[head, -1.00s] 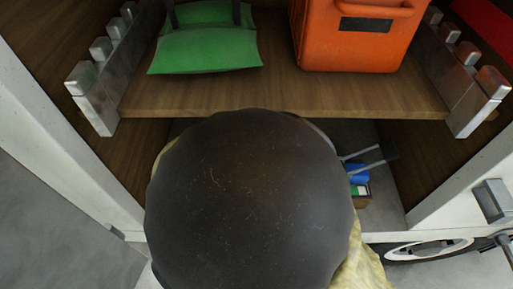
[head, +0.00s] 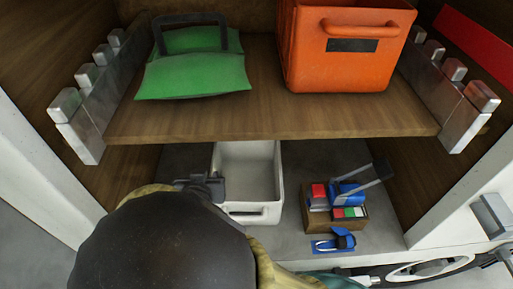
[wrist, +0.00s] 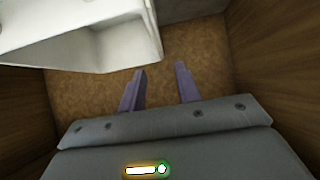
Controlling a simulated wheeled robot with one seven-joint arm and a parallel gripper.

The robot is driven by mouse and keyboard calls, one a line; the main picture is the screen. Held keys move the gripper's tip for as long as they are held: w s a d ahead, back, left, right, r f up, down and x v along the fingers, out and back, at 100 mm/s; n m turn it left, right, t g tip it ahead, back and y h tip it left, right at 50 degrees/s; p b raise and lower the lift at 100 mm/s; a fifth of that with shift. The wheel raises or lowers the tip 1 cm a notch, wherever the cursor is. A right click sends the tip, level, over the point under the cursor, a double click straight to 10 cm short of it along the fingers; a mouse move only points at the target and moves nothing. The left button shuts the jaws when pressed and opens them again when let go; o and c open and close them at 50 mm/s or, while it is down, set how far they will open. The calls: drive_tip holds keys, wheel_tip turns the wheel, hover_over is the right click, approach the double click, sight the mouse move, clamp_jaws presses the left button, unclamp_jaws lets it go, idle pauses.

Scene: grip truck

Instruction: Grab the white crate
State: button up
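The white crate (head: 265,215) stands on the floor of the lower compartment, under the wooden shelf, and looks empty. Its handle faces forward in the head view. My gripper (head: 205,185) is at the crate's left side in that view. In the wrist view the crate (wrist: 80,50) fills the upper left, cut off by the frame edge. My two fingers show in the wrist view (wrist: 160,82), spread apart with nothing between them. The crate lies ahead and left of the fingers there, apparently apart from them.
A brown box (head: 320,221) with blue, red and green items stands right of the crate, with a small blue tool (head: 340,242) before it. The wooden shelf (head: 270,118) above holds a green bag (head: 195,75) and an orange crate (head: 345,70). Wooden walls close both sides.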

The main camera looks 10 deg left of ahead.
sight(214, 165)
drive_tip(key=b+x, duration=0.1)
drive_tip(key=x, duration=0.5)
drive_tip(key=shift+w+f, duration=0.25)
drive_tip(key=shift+s+r, duration=0.1)
drive_tip(key=shift+s, duration=0.05)
drive_tip(key=shift+d+b+x, duration=0.15)
drive_tip(key=shift+b+x, duration=0.2)
drive_tip(key=shift+x, duration=1)
drive_tip(key=shift+d+b+x, duration=0.15)
drive_tip(key=shift+b+x, duration=0.15)
drive_tip(key=shift+x, duration=1)
clamp_jaws()
